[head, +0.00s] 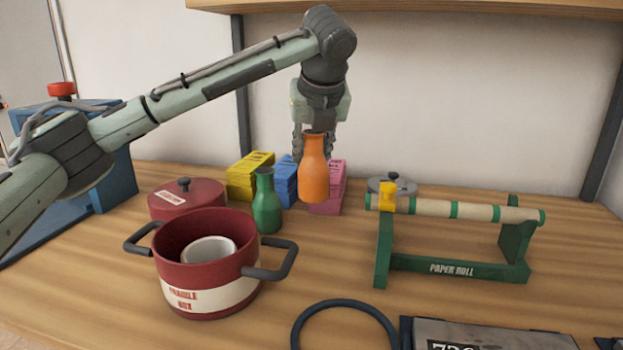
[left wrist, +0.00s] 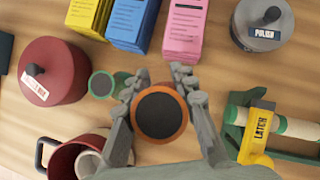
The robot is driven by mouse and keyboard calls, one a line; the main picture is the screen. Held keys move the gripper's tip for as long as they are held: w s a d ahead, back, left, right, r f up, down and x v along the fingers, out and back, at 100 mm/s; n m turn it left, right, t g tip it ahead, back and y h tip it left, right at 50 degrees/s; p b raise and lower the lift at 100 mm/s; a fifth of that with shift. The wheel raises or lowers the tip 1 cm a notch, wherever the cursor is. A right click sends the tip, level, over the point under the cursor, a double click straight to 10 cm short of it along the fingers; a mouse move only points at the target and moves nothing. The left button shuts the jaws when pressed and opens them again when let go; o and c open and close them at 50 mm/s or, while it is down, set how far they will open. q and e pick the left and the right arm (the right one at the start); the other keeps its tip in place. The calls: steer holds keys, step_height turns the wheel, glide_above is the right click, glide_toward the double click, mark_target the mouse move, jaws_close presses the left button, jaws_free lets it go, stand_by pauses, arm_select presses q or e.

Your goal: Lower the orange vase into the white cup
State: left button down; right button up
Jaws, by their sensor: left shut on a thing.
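The orange vase (head: 314,172) is upright in my left gripper (head: 318,140), which is shut on it and holds it above the table. In the left wrist view the vase (left wrist: 160,114) is seen from above between the two fingers (left wrist: 163,112), with a dark opening. The white cup (head: 208,251) sits inside a red pot (head: 210,297) with two dark handles, to the lower left of the vase. The cup (left wrist: 90,164) is partly cut off at the bottom of the left wrist view. My right gripper is not in view.
A green vase (head: 266,202) stands between pot and orange vase. Yellow (head: 249,178), blue (head: 285,180) and pink (head: 328,199) stacks stand at the back. A green paper-roll stand (head: 452,268) is right; a dark ring (head: 345,304) lies in front.

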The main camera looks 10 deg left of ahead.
arm_select(q)
steer(key=r, duration=0.1)
steer(key=s+a+r, duration=0.1)
steer(key=s+r, duration=0.1)
steer(key=shift+s+a+r, duration=0.15)
steer(key=shift+a+r, duration=0.15)
steer(key=s+a, duration=0.5)
steer(key=s, duration=0.3)
steer(key=s+a, duration=0.5)
steer(key=s, duration=0.3)
steer(key=shift+f, duration=0.45)
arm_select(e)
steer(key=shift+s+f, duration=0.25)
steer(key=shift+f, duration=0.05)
arm_select(q)
steer(key=shift+w, duration=0.15)
steer(key=shift+w+a, duration=0.2)
steer(key=shift+w, duration=0.2)
